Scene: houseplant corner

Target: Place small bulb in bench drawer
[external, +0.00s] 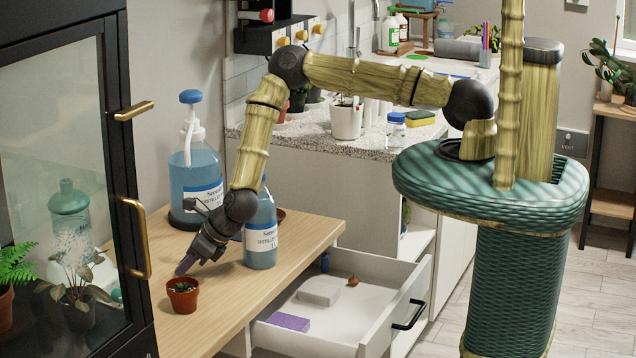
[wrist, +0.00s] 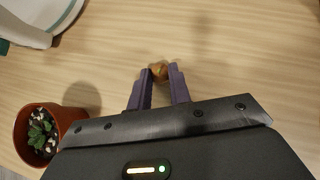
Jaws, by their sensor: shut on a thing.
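A small brown bulb (wrist: 160,70) shows between my fingertips in the wrist view, over the wooden bench top (external: 303,243). My gripper (wrist: 158,78) is shut on it, with a purple finger on each side. In the external view my gripper (external: 183,266) is low over the bench, just behind a small terracotta pot, and the bulb there is hidden. The bench drawer (external: 378,313) is pulled open to the right of my gripper. In it lie a purple block (external: 288,321), a pale grey block (external: 318,291), a small brown object (external: 353,281) and a small blue item (external: 325,262).
The terracotta pot with a succulent (external: 183,296) stands close to my gripper, also at left in the wrist view (wrist: 48,132). A blue labelled bottle (external: 261,235) and a larger pump bottle (external: 195,175) stand behind. A dark glass cabinet (external: 60,180) is at left. The drawer's front middle is clear.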

